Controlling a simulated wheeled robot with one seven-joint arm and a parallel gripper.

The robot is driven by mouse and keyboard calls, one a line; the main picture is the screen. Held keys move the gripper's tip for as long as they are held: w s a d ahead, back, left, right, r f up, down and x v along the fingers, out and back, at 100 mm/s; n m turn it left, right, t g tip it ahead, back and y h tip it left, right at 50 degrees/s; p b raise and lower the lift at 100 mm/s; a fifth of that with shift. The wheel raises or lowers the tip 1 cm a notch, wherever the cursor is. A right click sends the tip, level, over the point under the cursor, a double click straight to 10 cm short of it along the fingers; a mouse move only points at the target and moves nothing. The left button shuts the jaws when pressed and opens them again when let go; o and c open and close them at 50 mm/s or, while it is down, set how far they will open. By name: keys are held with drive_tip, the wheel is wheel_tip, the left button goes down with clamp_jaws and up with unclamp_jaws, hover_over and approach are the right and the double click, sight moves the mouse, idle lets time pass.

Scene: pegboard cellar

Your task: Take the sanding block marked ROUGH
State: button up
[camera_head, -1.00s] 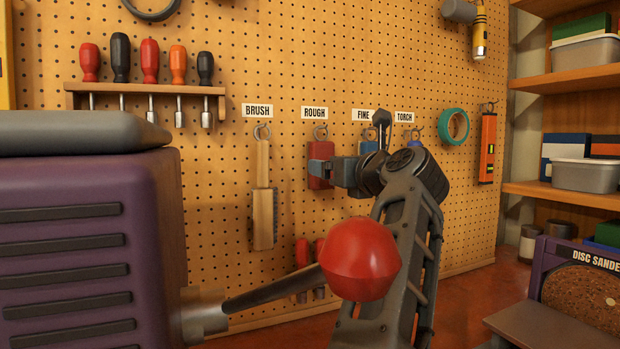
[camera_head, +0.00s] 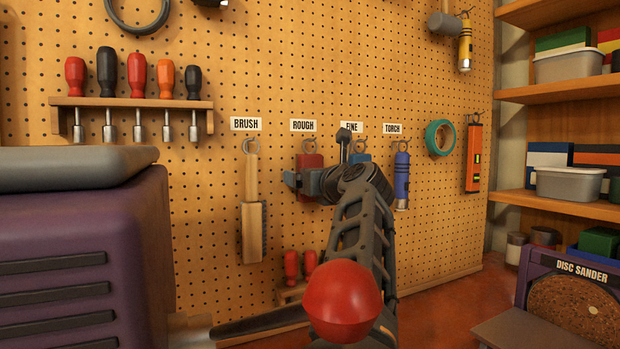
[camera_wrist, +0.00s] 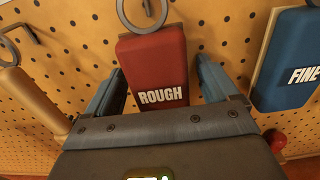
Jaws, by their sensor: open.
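The red sanding block (camera_wrist: 154,70) hangs from a ring on the pegboard, with ROUGH printed on its face in the wrist view. In the head view the red block (camera_head: 311,161) hangs below the ROUGH label (camera_head: 303,126), its lower part hidden by my gripper. My gripper (camera_wrist: 160,82) is open, with one finger on each side of the block. A gap shows between the block and the fingers, and I cannot tell how deep they reach. My gripper (camera_head: 305,181) also shows in the head view.
The blue FINE block (camera_wrist: 291,62) hangs close on the right. The brush (camera_head: 253,215) hangs on the left, its handle (camera_wrist: 32,105) near my left finger. The blue torch (camera_head: 402,181) hangs farther right. A purple machine (camera_head: 80,255) stands at the left front.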

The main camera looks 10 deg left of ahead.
drive_tip(key=c, duration=1.1)
drive_tip(key=shift+r, duration=0.25)
drive_tip(key=shift+r+p, duration=0.4)
drive_tip(key=shift+p, duration=0.35)
drive_tip(key=shift+r, duration=0.25)
